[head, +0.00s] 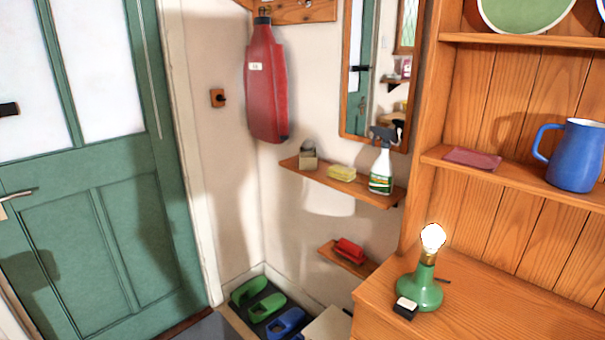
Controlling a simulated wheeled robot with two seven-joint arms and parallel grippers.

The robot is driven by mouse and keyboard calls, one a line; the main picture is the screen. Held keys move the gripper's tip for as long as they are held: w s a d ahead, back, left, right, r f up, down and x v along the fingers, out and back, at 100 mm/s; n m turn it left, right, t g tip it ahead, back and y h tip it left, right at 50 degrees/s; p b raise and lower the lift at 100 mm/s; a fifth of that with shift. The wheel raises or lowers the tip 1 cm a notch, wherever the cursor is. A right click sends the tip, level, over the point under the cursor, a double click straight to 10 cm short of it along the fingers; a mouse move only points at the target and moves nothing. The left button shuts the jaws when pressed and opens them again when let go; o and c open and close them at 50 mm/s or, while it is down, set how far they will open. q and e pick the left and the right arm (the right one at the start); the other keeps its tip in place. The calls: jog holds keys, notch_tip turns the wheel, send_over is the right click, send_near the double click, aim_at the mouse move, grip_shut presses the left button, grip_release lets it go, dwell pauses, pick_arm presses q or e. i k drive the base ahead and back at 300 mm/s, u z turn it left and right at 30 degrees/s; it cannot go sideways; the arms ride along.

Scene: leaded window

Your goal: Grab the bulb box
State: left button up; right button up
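A small grey-brown box (308,155) stands at the left end of the upper wall shelf (345,184). It looks like the bulb box, but its markings are too small to read. It stands to the left of a yellow sponge (341,172), with a small gap between them. Neither of my grippers is in the head view.
A white spray bottle (381,168) stands at the shelf's right end. A red brush-like object (349,250) lies on a lower shelf. A lit green lamp (420,287) stands on the dresser (480,315). Clogs (266,306) sit below.

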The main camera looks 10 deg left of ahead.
aim_at(308, 161)
jog(key=z, duration=0.3)
jog(key=k, duration=0.35)
jog(key=u, duration=1.55)
jog(key=i, duration=1.4)
jog(key=z, duration=0.7)
jog(key=i, duration=0.95)
jog(key=z, duration=0.9)
